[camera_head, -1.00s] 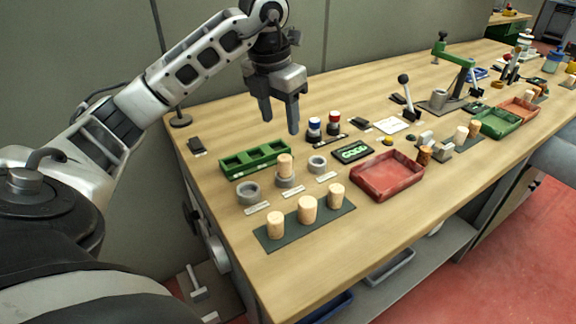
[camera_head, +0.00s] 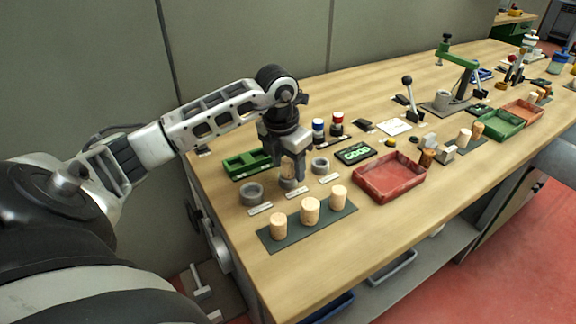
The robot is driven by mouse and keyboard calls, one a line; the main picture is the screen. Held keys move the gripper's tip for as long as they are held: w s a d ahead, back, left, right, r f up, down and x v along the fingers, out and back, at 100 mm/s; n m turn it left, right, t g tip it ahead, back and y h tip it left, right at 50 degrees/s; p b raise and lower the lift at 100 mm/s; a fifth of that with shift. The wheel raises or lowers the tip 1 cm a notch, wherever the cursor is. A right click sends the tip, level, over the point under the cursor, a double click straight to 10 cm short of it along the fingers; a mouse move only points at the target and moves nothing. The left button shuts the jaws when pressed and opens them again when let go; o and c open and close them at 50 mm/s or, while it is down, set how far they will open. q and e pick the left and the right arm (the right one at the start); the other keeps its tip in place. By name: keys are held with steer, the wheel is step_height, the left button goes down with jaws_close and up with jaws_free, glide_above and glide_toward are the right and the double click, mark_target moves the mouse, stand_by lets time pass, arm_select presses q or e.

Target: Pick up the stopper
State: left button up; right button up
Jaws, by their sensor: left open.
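A light cork stopper (camera_head: 287,171) stands in the middle grey ring (camera_head: 289,184) on the bench, mostly hidden by my left gripper. My left gripper (camera_head: 290,171) points down over this ring, its fingers open around or just in front of the stopper; contact cannot be told. Three more cork stoppers stand upright on a dark green mat in front: left (camera_head: 278,226), middle (camera_head: 310,211) and right (camera_head: 338,198). My right gripper is not in view.
Empty grey rings stand left (camera_head: 251,194) and right (camera_head: 320,165) of the middle ring. A green tray (camera_head: 240,163) is behind, partly covered by my arm. A red tray (camera_head: 391,190) and a dark sign (camera_head: 355,153) lie to the right. Blue-topped and red-topped bottles (camera_head: 337,124) stand behind.

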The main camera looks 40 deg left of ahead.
arm_select(q)
steer(key=c, duration=1.1)
steer(key=shift+r, duration=0.1)
